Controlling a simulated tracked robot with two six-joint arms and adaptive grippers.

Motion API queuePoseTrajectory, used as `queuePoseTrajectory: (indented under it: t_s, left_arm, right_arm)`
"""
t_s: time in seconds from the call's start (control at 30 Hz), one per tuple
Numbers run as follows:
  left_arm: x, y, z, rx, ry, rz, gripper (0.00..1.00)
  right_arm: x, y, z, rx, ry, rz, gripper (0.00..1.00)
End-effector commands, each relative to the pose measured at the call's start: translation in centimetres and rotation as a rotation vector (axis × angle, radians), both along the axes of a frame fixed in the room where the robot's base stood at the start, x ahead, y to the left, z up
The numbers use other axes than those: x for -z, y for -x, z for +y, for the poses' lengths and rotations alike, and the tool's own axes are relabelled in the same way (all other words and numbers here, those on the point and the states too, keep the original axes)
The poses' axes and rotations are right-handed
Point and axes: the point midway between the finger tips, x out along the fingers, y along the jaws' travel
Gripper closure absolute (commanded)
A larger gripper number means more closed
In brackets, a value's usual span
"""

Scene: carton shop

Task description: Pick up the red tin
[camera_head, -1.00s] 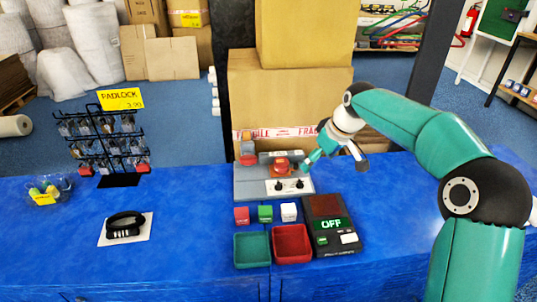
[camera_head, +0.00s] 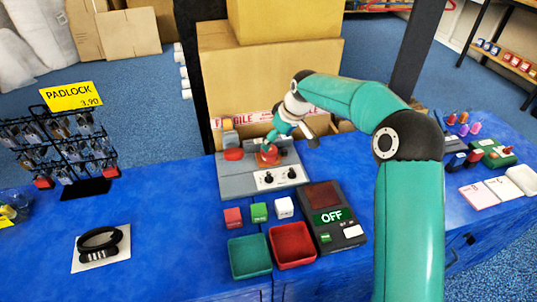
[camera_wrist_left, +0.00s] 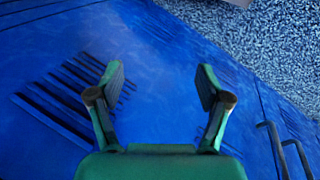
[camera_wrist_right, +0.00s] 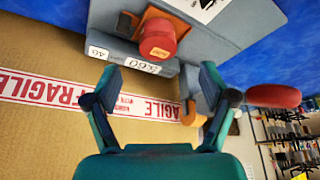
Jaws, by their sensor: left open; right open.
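A round red piece with an orange label (camera_wrist_right: 158,38), which looks like the red tin, sits on an orange support on the grey panel unit. In the head view the same piece (camera_head: 268,157) shows partly behind my right fingers. My right gripper (camera_wrist_right: 161,80) is open and empty, close to it; in the head view its fingers (camera_head: 275,144) are at the piece's upper edge, and I cannot tell whether they touch. My left gripper (camera_wrist_left: 160,78) is open and empty over the blue counter, outside the head view.
The grey unit (camera_head: 222,182) also bears a second red disc (camera_head: 233,154) and black knobs. Cardboard boxes (camera_head: 265,75) stand close behind. In front are small cubes, a green tray (camera_head: 235,266), a red tray (camera_head: 277,262) and a display reading OFF (camera_head: 334,216). A padlock stand is left.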

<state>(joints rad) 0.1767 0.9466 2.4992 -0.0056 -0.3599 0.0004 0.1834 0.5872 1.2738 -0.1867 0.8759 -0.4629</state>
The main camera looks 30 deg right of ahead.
Motion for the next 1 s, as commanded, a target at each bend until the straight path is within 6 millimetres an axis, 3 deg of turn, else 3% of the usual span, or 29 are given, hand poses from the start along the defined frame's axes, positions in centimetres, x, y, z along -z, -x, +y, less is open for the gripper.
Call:
queuePoseTrajectory:
  t_s: [0.1, 0.37, 0.7, 1.0]
  left_arm:
    - [0.0, 0.0, 0.0, 0.0, 0.0, 0.0, 0.22]
    - [-0.1, 0.0, 0.0, 0.0, 0.0, -0.001, 0.22]
    - [-0.5, 0.0, 0.0, 0.0, 0.0, -0.001, 0.22]
    - [-0.5, 0.0, 0.0, 0.0, 0.0, -0.001, 0.22]
  right_arm:
    - [1.7, -0.7, 0.1, 0.001, 0.0, 0.001, 0.16]
    - [3.2, -1.3, 0.1, 0.004, 0.0, -0.001, 0.16]
    - [7.0, -3.2, 0.5, 0.005, 0.0, 0.0, 0.16]
    - [7.3, -3.4, 0.4, 0.007, 0.0, -0.002, 0.18]
